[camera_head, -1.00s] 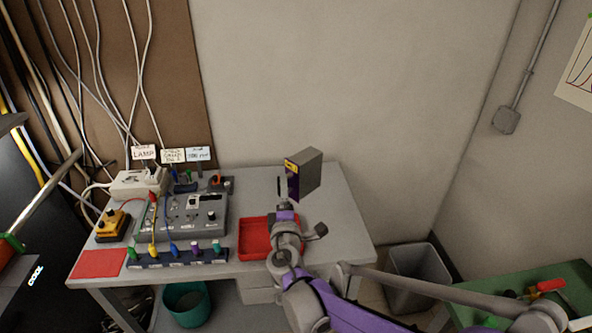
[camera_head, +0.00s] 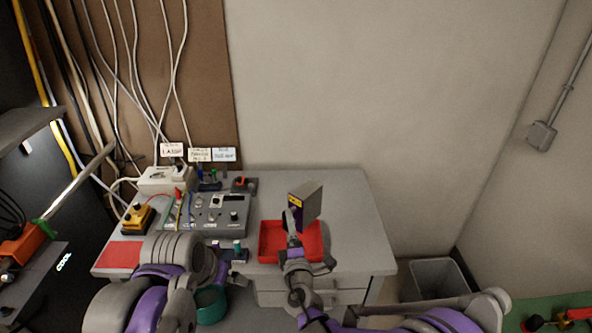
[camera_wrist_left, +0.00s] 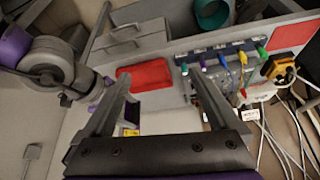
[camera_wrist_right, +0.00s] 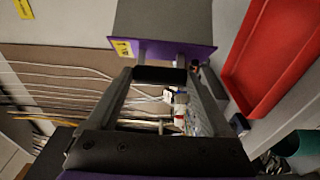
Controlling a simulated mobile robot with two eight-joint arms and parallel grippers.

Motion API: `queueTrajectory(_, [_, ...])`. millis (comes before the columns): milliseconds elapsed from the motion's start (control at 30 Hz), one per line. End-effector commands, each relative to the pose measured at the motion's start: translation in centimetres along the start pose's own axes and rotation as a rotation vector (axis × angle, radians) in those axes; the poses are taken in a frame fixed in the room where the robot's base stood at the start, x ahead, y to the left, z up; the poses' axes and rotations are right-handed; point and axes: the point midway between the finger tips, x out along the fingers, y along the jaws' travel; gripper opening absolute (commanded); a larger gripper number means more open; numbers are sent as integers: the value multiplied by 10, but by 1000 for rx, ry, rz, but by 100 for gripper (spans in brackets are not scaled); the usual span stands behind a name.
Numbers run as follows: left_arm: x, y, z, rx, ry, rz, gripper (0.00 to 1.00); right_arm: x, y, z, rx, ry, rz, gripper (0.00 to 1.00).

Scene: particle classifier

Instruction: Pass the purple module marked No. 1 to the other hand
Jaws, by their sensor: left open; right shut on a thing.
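The purple module (camera_head: 308,205) is a grey box with a purple front edge and a yellow label; any number on it is too small to read. My right gripper (camera_head: 292,226) is shut on it and holds it above the red tray. In the right wrist view the module (camera_wrist_right: 165,22) sits at the fingertips, label at left. My left arm is in the lower left of the head view, its gripper mostly hidden by the arm. In the left wrist view my left gripper (camera_wrist_left: 160,88) is open, and part of the module (camera_wrist_left: 155,121) shows between its fingers, apart from them.
The red tray (camera_head: 276,256) lies on the grey table (camera_head: 345,220). A grey control box (camera_head: 215,213) with cables, a yellow button box (camera_head: 137,217) and a red mat (camera_head: 120,256) are at left. A teal bin (camera_head: 211,306) is below. The table's right side is clear.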

Motion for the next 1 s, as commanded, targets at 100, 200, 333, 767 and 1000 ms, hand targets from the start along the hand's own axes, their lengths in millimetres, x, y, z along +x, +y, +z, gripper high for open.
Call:
queueTrajectory(100, [-8,8,-56,61,-10,28,95,0,0,0,-1,-1,1,0])
queueTrajectory(200, [-13,15,-98,113,-18,51,95,0,0,0,-1,-1,1,0])
queueTrajectory(333, [-15,27,-147,180,-28,82,95,0,0,0,-1,-1,1,0])
queueTrajectory(767, [4,81,-263,399,-50,186,95,0,0,0,-2,-1,1,0])
queueTrajectory(1000, [18,104,-284,481,-54,224,95,0,0,0,-2,-1,1,0])
